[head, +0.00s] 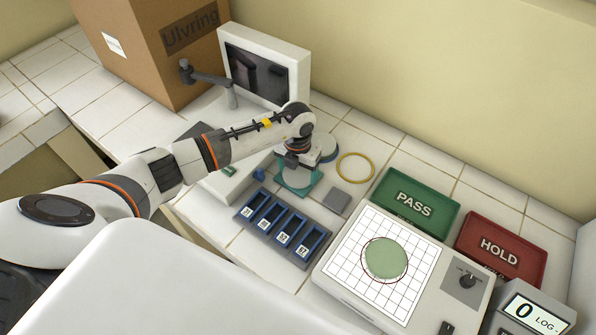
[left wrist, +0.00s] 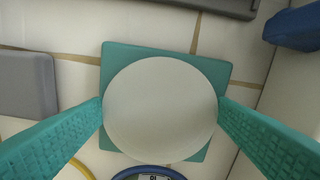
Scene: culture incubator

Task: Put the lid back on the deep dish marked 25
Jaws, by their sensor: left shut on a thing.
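My left gripper (head: 296,168) is shut on a pale round lid (left wrist: 160,108), with its teal fingers against opposite sides of the rim. The lid is over a teal square mat (left wrist: 118,62), which also shows below the gripper in the head view (head: 301,187). I cannot tell how much gap there is between lid and mat. A blue-rimmed round dish (head: 328,148) is partly hidden behind the gripper. Its blue rim and part of a label show at the bottom of the left wrist view (left wrist: 150,171); the number is not readable. My right gripper is not in view.
A yellow ring (head: 356,167) and a grey square block (head: 337,201) lie close by. A blue-slotted rack (head: 283,228) stands in front. A gridded plate (head: 350,262) bears a green disc (head: 386,258). Green PASS (head: 414,202) and red HOLD (head: 501,248) trays are at right.

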